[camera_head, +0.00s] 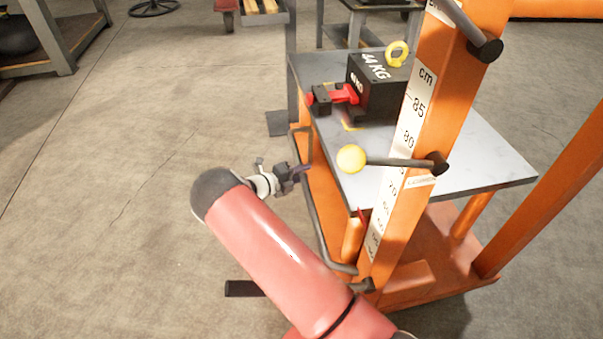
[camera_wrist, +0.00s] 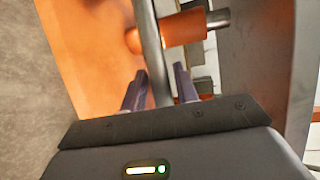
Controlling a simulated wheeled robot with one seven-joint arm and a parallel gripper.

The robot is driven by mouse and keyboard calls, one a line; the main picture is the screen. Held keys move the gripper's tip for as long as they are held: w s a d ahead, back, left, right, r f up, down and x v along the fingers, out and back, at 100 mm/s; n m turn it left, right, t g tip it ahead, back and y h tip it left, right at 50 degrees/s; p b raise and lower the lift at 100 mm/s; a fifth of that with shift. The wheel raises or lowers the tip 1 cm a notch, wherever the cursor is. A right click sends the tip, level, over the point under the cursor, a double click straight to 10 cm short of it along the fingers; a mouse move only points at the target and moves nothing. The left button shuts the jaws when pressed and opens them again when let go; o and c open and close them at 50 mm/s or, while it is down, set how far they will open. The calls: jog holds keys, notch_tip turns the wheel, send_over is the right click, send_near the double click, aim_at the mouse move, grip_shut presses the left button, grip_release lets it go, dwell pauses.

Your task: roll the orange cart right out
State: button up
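The orange cart (camera_head: 415,285) stands on the right, with a grey top plate (camera_head: 485,165), an upright post with a cm scale (camera_head: 400,160) and levers on it. A bent grey bar (camera_head: 312,205) runs along its left side. My gripper (camera_head: 306,169) is at this bar, left of the top plate. In the wrist view, my gripper (camera_wrist: 161,80) has its fingers apart, one on each side of the grey bar (camera_wrist: 152,45). A gap shows at the right finger; I cannot tell whether the left finger touches the bar.
A black 44 KG block (camera_head: 375,90) with a yellow eye ring and a red-handled clamp (camera_head: 335,95) sit on the cart's plate. Shelving (camera_head: 60,40) stands at the upper left and a small cart (camera_head: 265,18) at the back. The floor (camera_head: 110,190) on the left is clear.

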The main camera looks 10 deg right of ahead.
grip_shut()
jog(key=d, duration=0.3)
jog(key=shift+s+d+p, duration=0.1)
jog(key=shift+d+p, duration=0.1)
jog(key=shift+p, duration=0.15)
jog(key=shift+o, duration=1.4)
grip_release()
jog(key=shift+d, duration=0.1)
jog(key=shift+a, duration=0.25)
jog(key=v, duration=0.7)
jog(key=shift+s+a+r, duration=0.1)
jog(key=shift+a, duration=0.15)
